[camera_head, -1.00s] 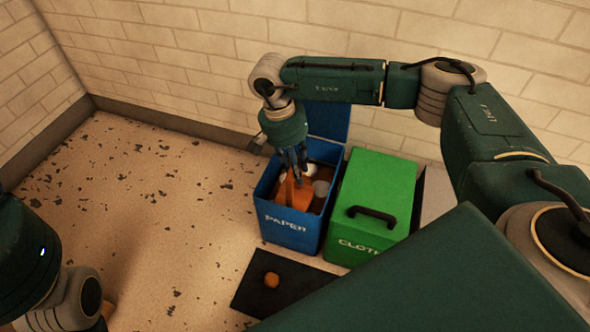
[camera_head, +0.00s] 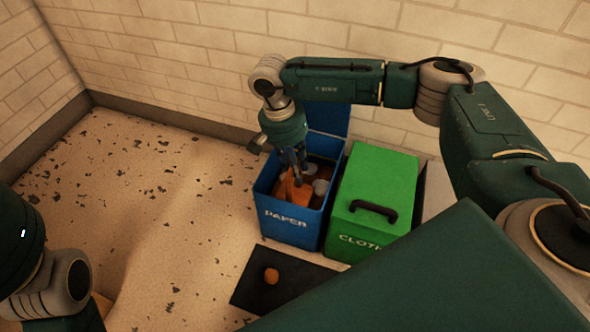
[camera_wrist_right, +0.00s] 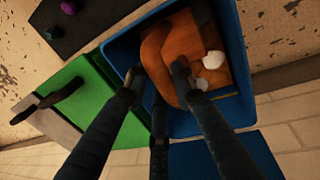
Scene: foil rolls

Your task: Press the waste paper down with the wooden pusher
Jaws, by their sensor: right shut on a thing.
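The blue bin marked PAPER (camera_head: 287,229) stands open by the wall, its lid raised behind it. My right gripper (camera_head: 297,178) reaches down into its mouth, shut on the orange-brown wooden pusher (camera_head: 290,191). In the right wrist view the pusher (camera_wrist_right: 154,56) shows by the fingertips (camera_wrist_right: 158,75). Waste paper lies around it in the bin: a brown piece (camera_wrist_right: 190,42) and small pale crumpled pieces (camera_wrist_right: 213,60). The pusher's lower end and its contact with the paper are hard to make out. My left gripper is out of view.
A closed green bin marked CLOTH (camera_head: 372,180) with a black handle stands close to the right. A black mat (camera_head: 296,284) in front holds an orange-brown round thing (camera_head: 271,276). The speckled floor to the left is clear.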

